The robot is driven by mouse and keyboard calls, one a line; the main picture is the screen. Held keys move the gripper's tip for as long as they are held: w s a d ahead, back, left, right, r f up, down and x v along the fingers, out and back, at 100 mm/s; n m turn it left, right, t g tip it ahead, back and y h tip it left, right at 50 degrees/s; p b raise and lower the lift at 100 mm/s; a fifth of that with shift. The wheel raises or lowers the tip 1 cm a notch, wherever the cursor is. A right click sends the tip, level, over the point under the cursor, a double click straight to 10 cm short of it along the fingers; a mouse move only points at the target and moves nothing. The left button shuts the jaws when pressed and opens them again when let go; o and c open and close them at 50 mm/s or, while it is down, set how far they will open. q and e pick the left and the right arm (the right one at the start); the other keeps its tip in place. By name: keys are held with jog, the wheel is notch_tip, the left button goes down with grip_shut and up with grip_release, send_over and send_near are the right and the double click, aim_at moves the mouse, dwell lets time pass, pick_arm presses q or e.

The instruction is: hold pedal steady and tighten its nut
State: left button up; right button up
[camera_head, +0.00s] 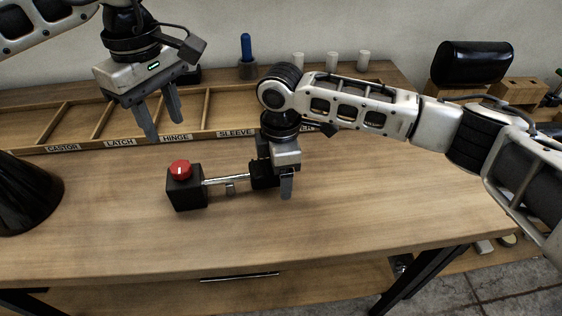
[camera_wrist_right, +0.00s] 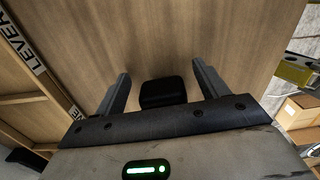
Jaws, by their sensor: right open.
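A black block with a red knob (camera_head: 180,169) stands on the bench, and a metal rod (camera_head: 218,181) runs right from it. A small grey piece (camera_head: 230,188) hangs at the rod; I cannot tell whether it is the nut. A black pad (camera_head: 262,174), apparently the pedal, is at the rod's right end, partly hidden by my right gripper (camera_head: 284,188). In the right wrist view the pad (camera_wrist_right: 162,92) sits between the open fingers, with gaps on both sides. My left gripper (camera_head: 160,118) is open and empty, above and behind the red-knob block.
A divided wooden tray (camera_head: 122,124) with labels lies along the back. A blue-handled tool (camera_head: 246,48) and several white cups (camera_head: 332,60) stand behind it. A dark cone-shaped thing (camera_head: 22,195) is at the left. The front of the bench (camera_head: 330,225) is clear.

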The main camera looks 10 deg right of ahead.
jog(key=c, duration=1.4)
jog(key=o, duration=1.4)
jog(key=shift+r, duration=0.1)
